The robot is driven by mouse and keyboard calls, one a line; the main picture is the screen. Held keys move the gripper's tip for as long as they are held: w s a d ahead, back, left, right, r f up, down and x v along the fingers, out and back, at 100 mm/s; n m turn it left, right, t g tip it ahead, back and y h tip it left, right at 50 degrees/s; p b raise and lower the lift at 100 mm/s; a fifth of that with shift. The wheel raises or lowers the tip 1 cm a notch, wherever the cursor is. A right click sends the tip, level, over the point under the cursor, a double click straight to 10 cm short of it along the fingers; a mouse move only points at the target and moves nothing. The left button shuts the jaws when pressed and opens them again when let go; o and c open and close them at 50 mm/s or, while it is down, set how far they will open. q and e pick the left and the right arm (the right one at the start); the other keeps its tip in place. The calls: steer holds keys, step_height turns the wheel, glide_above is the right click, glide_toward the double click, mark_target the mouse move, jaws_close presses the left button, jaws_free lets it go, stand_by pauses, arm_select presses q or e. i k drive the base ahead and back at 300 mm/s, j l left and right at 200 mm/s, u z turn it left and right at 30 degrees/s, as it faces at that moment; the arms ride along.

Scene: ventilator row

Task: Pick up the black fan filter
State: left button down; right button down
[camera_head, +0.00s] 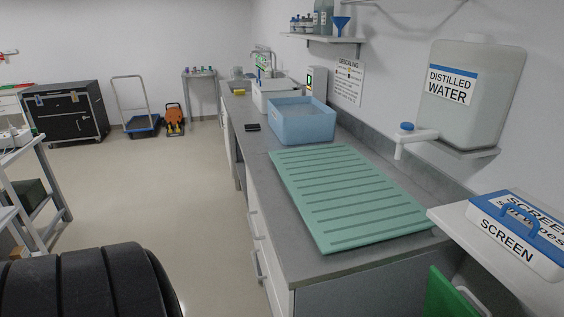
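A small flat black item (252,127) lies on the grey counter near its left edge, just left of the blue basin. It is too small to tell for sure whether it is the black fan filter. Nothing else in view can be made out as the filter. Neither of my grippers is in view.
The grey counter (260,165) runs away from me along the right wall. On it are a green ribbed mat (345,195) and a blue basin (302,124). A distilled water tank (465,95) hangs at right. The floor (170,190) left of the counter is clear.

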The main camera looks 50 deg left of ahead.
mark_target(249, 128)
steer(key=u, duration=1.95)
steer(key=k+l+z, duration=0.1)
steer(key=k+z, duration=0.2)
steer(key=k, duration=0.35)
steer(key=i+z, duration=0.1)
steer(key=z, duration=1.5)
steer(key=i+j, duration=0.15)
steer(key=j, duration=0.35)
steer(key=i+j, duration=0.1)
steer(key=j, duration=0.4)
steer(key=i+j, duration=0.15)
steer(key=j, duration=0.3)
steer(key=i+j, duration=0.1)
steer(key=j, duration=0.4)
steer(key=i+j+z, duration=0.1)
steer(key=j, duration=0.4)
steer(key=i+j, duration=0.15)
steer(key=j, duration=0.35)
steer(key=i+j, duration=0.1)
steer(key=j, duration=0.4)
steer(key=i+j, duration=0.1)
steer(key=j, duration=0.4)
